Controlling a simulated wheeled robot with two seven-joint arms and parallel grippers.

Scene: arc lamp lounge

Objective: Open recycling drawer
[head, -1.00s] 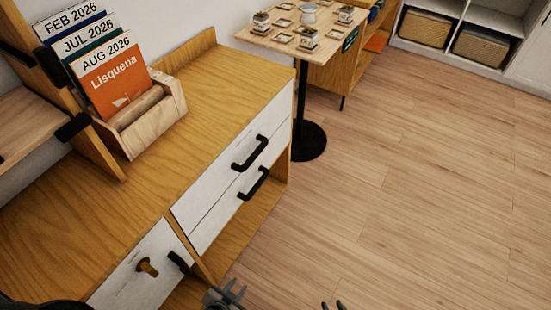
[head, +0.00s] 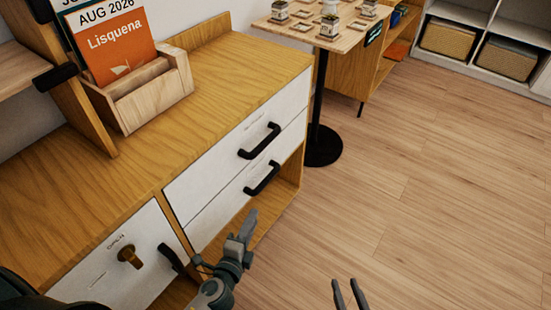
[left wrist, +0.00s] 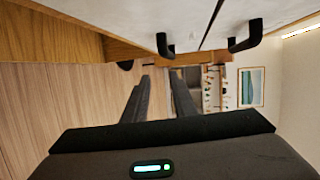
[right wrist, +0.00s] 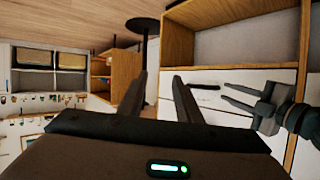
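Two white drawer fronts, an upper one (head: 230,148) and a lower one (head: 217,207), look shut in the wooden cabinet. Each has a black bar handle, upper (head: 260,141) and lower (head: 262,178). The lettering on the upper front is too small to read, so I cannot tell which is the recycling drawer. My left gripper (head: 243,228) is open and empty, below the lower handle and apart from it. Both handles show in the left wrist view (left wrist: 165,45). My right gripper (head: 348,292) is open and empty over the floor, right of the cabinet.
A white door (head: 115,262) with a brown knob (head: 129,256) and black handle is at the lower left. A wooden holder (head: 150,97) with magazines stands on top. A small table (head: 322,40) with jars stands behind the cabinet. The floor (head: 430,190) at right is clear.

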